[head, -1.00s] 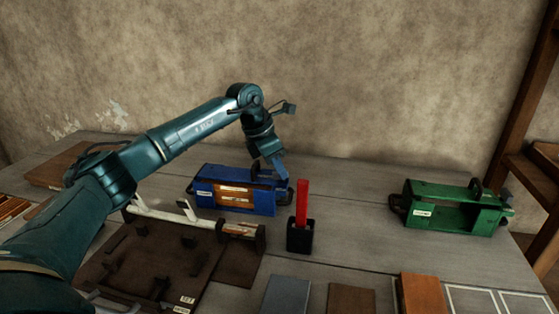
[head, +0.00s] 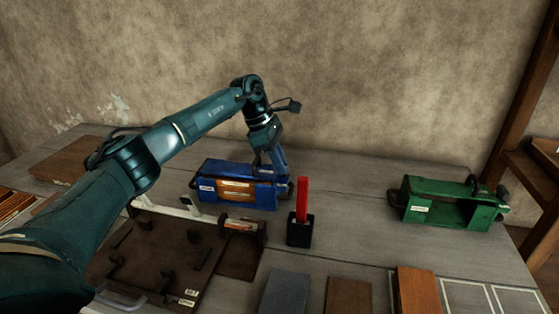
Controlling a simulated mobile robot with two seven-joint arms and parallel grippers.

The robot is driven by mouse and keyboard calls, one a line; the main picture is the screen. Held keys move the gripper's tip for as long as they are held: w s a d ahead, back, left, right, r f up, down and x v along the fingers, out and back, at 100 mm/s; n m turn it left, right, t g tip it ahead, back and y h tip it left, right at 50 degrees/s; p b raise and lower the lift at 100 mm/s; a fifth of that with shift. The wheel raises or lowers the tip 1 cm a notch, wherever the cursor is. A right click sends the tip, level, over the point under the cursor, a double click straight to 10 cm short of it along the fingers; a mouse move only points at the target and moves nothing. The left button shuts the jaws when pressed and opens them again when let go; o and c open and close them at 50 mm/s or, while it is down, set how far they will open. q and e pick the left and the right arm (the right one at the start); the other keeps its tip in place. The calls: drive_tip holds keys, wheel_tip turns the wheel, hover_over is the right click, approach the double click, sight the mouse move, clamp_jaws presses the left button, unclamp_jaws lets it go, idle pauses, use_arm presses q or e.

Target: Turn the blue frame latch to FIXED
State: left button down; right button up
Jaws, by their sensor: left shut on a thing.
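The blue frame (head: 206,196) stands on the table in the middle, with orange-brown panels and small white labels on its front. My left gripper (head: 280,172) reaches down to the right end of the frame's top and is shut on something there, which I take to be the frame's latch. The latch itself is mostly hidden by the gripper and too small to read, so I cannot tell which setting it points to. My right gripper is not in view.
A red bar stands upright in a black holder (head: 299,234) just right of the blue frame. A green frame (head: 447,208) stands farther right. A dark brown fixture board (head: 140,262) lies in front left. Blocks line the front edge. The table between the red bar and green frame is clear.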

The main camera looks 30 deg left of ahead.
use_arm(q)
drive_tip(key=c, duration=1.4)
unclamp_jaws()
drive_tip(key=shift+c, duration=0.2)
drive_tip(key=v, duration=1.3)
drive_tip(key=shift+s+a, duration=0.1)
